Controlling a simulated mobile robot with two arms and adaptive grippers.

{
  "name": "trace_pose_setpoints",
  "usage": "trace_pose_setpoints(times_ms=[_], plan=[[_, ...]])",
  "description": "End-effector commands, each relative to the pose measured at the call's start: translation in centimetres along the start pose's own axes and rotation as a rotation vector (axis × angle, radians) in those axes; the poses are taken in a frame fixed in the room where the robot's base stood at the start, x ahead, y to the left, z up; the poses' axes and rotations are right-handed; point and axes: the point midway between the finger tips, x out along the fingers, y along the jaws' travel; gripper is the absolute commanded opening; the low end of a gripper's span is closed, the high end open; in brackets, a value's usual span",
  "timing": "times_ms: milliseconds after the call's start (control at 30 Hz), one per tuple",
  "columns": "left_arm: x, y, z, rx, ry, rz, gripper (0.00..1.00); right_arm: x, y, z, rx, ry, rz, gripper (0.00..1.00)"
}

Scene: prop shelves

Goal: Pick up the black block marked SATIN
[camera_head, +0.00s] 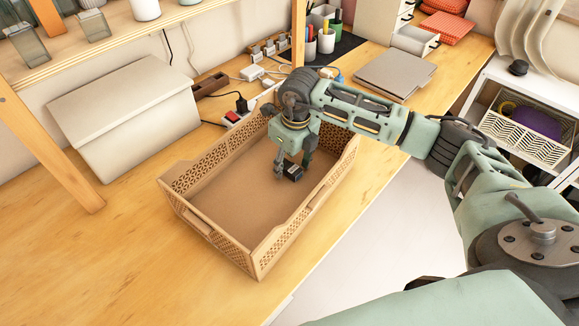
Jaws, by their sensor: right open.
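My right gripper (289,167) reaches down into a tan perforated crate (215,235) on the wooden desk. It is open, with its fingers pointing down near the crate's far right part. A small black block (293,174) shows at the fingertips, partly hidden by them. Its marking is too small to read, so I cannot tell if it says SATIN. I cannot tell whether the fingers touch it or whether it rests on the crate floor. The rest of the crate floor that shows is empty. My left gripper is not in view.
A closed whitish box (125,115) stands left of the crate. Behind the crate are a power strip with plugs (240,107) and cables. A grey laptop-like slab (395,73) lies to the right, near pen cups (326,40). The desk's front left is clear.

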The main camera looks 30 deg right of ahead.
Motion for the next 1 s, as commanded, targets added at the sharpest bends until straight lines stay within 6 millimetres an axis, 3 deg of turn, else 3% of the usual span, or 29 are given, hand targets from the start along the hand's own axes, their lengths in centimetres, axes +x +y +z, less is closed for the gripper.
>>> trace_pose_setpoints(times_ms=[267,800,1000], plan=[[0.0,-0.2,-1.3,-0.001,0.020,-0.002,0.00,0.3,0.0,0.0,0.000,-0.001,-0.001,0.49],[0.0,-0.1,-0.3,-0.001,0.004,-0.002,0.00,0.2,0.0,0.0,0.000,-0.001,0.000,0.02],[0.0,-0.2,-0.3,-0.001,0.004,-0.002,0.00,0.2,0.0,0.1,0.000,-0.002,0.000,0.01]])
